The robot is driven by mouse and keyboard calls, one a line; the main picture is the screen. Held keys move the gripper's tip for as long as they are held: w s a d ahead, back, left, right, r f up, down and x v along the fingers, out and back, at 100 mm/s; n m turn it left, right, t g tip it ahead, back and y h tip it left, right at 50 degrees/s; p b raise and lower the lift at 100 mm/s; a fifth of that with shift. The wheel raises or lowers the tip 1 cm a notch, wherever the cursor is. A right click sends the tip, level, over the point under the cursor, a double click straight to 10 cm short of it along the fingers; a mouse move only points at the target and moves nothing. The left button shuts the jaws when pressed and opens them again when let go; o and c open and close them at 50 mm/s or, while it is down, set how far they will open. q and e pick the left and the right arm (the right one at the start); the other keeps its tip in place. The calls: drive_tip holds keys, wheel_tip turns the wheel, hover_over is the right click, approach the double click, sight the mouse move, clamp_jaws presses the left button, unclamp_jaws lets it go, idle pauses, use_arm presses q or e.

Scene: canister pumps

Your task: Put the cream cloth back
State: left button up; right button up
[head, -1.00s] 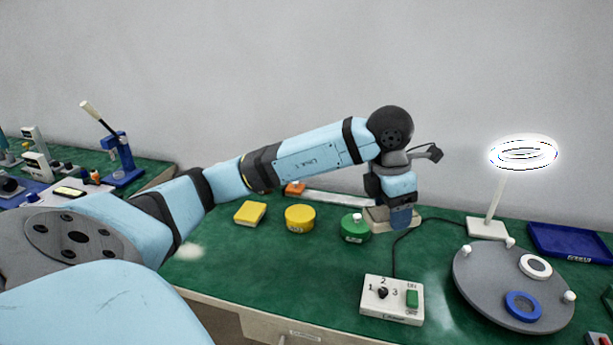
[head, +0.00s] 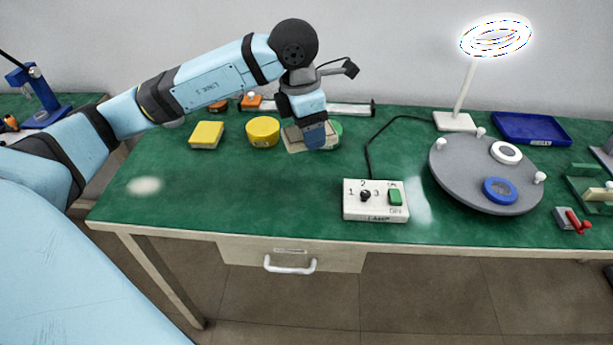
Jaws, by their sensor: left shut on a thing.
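My left gripper points down and is shut on the cloth. Its fingertips hide part of the cloth, and I cannot tell how high the cloth is above the green mat. My right gripper is not in view.
A yellow canister (head: 262,132) and a yellow block (head: 206,135) stand to the left. A green canister (head: 337,127) is partly hidden behind my gripper. A white switch box (head: 375,201), a lamp (head: 456,122) and a grey turntable (head: 455,175) are to the right.

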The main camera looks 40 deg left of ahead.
use_arm(q)
drive_tip(key=b, duration=0.1)
hover_over(310, 185)
wheel_tip(310, 185, down, 8)
drive_tip(key=shift+s+a+f, duration=0.1)
drive_tip(key=shift+s+a, duration=0.05)
wheel_tip(310, 185, down, 4)
drive_tip(key=shift+b, duration=0.5)
drive_tip(key=shift+f, duration=0.25)
drive_tip(key=shift+r, duration=0.1)
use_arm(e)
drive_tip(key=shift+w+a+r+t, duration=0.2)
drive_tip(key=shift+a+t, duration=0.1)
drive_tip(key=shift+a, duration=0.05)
use_arm(q)
drive_tip(key=o, duration=0.8)
drive_tip(key=shift+o, duration=0.4)
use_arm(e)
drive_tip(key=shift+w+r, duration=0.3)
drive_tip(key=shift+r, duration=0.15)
